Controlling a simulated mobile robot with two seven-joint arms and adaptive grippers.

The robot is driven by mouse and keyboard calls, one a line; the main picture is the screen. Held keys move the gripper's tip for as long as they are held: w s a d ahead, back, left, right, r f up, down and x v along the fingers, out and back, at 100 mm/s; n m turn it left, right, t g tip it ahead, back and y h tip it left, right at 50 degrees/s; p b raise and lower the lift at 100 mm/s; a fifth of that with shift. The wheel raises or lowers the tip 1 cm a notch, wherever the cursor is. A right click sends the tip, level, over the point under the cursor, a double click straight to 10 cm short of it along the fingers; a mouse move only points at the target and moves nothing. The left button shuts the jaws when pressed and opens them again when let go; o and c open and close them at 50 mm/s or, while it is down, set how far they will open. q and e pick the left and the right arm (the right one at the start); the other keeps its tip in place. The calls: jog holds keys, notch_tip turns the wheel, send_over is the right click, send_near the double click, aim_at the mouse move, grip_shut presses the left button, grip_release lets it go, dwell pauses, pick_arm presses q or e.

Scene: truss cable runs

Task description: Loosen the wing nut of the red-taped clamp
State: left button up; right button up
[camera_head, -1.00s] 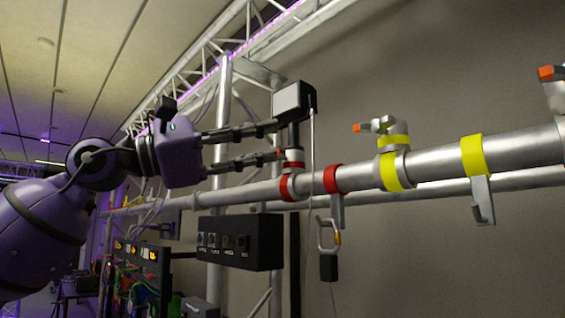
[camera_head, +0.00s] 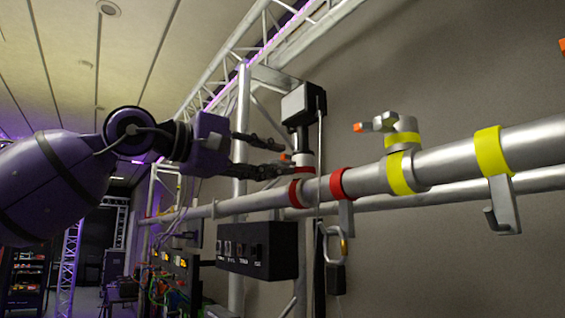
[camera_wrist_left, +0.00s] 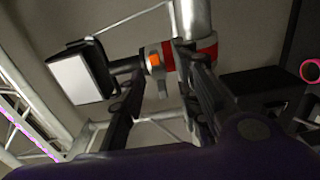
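The red-taped clamp (camera_head: 303,171) sits on the silver pipe, with a post carrying a grey and black box (camera_head: 303,104) above it. In the left wrist view the red band (camera_wrist_left: 204,54) crosses the pipe, and the orange-tipped wing nut (camera_wrist_left: 154,60) lies beside it. My left gripper (camera_head: 285,157) reaches in from the left at the clamp. Its two fingers stand apart, and in the left wrist view (camera_wrist_left: 160,64) the wing nut shows between them. Contact with the nut cannot be made out. In the head view the fingers mostly hide the nut. My right gripper is out of view.
A second red band with a hook (camera_head: 337,184) is close to the right. A yellow-taped clamp (camera_head: 400,172) with an orange-tipped nut and a yellow-banded hook (camera_head: 490,152) follow along the pipe. A carabiner (camera_head: 331,243) and a black switch box (camera_head: 257,249) hang below.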

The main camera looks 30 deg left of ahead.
pick_arm(q)
jog(key=shift+w+d+f, duration=0.1)
jog(key=shift+w+d, duration=0.05)
jog(key=shift+w, duration=0.55)
jog(key=shift+w+d, duration=0.35)
jog(key=shift+w, duration=0.2)
jog(key=shift+s, duration=0.1)
grip_shut()
